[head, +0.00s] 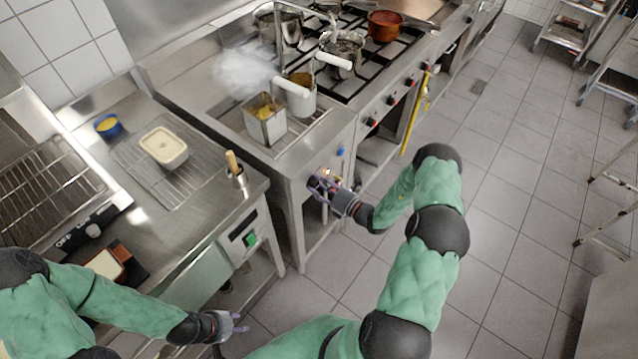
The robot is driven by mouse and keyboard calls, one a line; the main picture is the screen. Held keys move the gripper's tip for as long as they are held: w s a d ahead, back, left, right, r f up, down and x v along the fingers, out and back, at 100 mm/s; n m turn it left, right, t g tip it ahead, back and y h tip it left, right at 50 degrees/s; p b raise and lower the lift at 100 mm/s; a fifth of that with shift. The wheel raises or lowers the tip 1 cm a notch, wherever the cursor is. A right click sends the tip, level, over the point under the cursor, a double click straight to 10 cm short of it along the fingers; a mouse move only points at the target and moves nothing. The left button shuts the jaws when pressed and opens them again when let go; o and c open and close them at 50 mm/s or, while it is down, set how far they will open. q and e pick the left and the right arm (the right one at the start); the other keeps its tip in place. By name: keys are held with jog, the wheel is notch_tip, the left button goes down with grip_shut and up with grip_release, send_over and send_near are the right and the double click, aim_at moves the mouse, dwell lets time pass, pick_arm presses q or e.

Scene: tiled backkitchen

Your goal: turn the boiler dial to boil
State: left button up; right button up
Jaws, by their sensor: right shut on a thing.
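The boiler (318,137) is the steel unit in the middle of the head view, with steam rising at its back and baskets in its top. My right gripper (322,187) is at the boiler's front panel, shut on the boiler dial. The fingers hide most of the dial, so I cannot read its setting. A blue knob (340,152) sits on the same panel, just above and right of my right gripper. My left gripper (238,322) is low in front of the left counter, apart from everything, with its fingers spread and empty.
A steel basket (265,122) with yellow food and a white-handled pot (301,98) stand on the boiler top. The stove (370,75) with pans is beyond. The left counter holds a lidded tub (163,148) and a blue cup (108,126).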

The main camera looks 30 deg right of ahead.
jog(key=shift+s+a+f+m, duration=0.1)
jog(key=shift+s+f+m, duration=0.1)
jog(key=shift+m, duration=0.7)
jog(key=o, duration=1.1)
jog(key=shift+o, duration=0.2)
jog(key=shift+w, duration=0.1)
jog(key=shift+r, duration=0.1)
jog(key=v, duration=1.2)
jog(key=shift+p, duration=0.3)
